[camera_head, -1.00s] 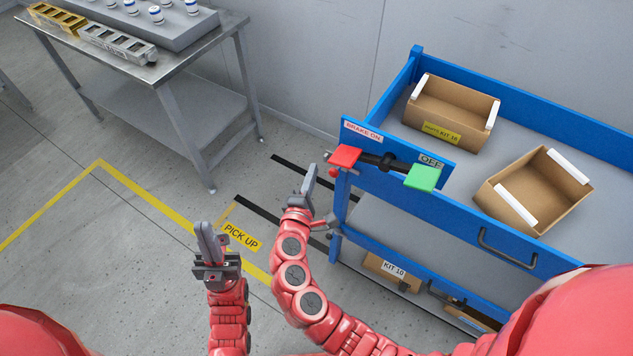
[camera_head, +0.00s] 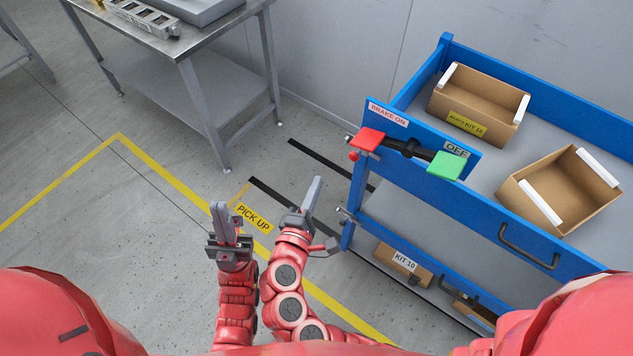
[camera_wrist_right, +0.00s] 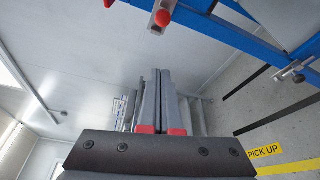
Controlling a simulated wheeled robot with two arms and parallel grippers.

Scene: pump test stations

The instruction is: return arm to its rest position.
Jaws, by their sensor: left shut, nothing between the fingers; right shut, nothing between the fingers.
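My right gripper (camera_head: 311,205) is shut and empty in the head view, in front of the left end of the blue cart. It is apart from the cart. In the right wrist view its two grey fingers (camera_wrist_right: 159,100) lie together with nothing between them. My left gripper (camera_head: 223,218) is shut and empty, pointing up, to the left of the right one. Both arms are drawn in close side by side above the floor.
A blue cart (camera_head: 466,213) stands at the right with a red pad (camera_head: 369,139) and a green pad (camera_head: 446,165) on its brake bar. Cardboard boxes (camera_head: 480,107) sit on it. A metal table (camera_head: 187,40) stands at upper left. Floor between is clear, with a yellow PICK UP label (camera_head: 253,218).

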